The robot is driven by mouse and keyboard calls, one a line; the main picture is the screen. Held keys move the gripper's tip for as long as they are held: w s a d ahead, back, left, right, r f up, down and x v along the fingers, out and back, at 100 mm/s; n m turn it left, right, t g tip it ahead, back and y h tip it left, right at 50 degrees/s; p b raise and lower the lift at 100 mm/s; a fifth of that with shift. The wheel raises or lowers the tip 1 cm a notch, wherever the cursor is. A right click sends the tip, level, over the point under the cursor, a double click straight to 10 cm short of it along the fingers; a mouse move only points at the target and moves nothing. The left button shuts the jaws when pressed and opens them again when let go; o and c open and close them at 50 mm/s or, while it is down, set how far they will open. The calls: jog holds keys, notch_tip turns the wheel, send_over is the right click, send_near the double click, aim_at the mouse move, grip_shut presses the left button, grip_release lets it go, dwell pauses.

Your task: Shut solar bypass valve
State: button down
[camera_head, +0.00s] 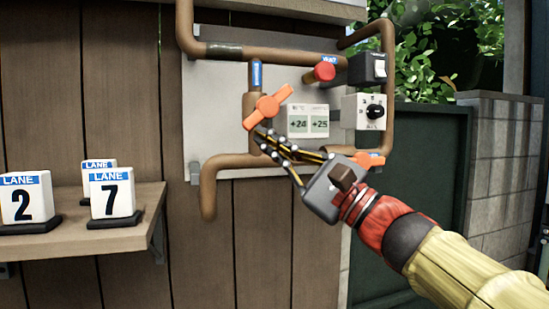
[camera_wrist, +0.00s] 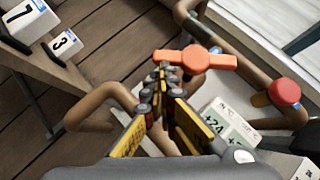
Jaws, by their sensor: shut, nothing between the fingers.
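An orange two-winged valve handle (camera_head: 269,106) sits on the vertical copper pipe, slanted across it, and shows large in the wrist view (camera_wrist: 198,60). My gripper (camera_head: 260,138) is shut and empty, its fingertips close by the handle's lower-left wing. In the wrist view the fingertips (camera_wrist: 164,76) lie beside the left wing; I cannot tell whether they touch it. A second orange handle (camera_head: 371,160) sits at lower right, partly behind my gripper. The blue pipe label (camera_head: 256,75) is too small to read, so I cannot tell which valve is the solar bypass.
A red knob (camera_head: 325,72) sticks out above the display panel (camera_head: 308,121). A black switch box (camera_head: 367,68) and a dial box (camera_head: 371,111) are at right. Copper pipes surround the handle. A wooden shelf (camera_head: 140,207) holds lane markers (camera_head: 112,193) at left.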

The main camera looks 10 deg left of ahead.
jog(key=shift+s+a+r+m+t+b, duration=0.4)
jog(key=shift+a+b, duration=0.35)
jog(key=shift+b, duration=0.7)
jog(key=shift+s+a+r+m+t+b, duration=0.15)
jog(key=shift+s+a+b, duration=0.45)
jog(key=shift+b, duration=0.8)
jog(key=shift+w+a+r, duration=0.1)
jog(key=shift+a+r, duration=0.05)
jog(key=shift+a, duration=0.05)
jog(key=s+d+f+b, duration=0.2)
jog(key=f, duration=0.3)
jog(key=s+d+f+b, duration=0.2)
jog(key=s+f, duration=0.1)
jog(key=f, duration=0.3)
jog(key=shift+s+d, duration=0.2)
jog(key=shift+d, duration=0.2)
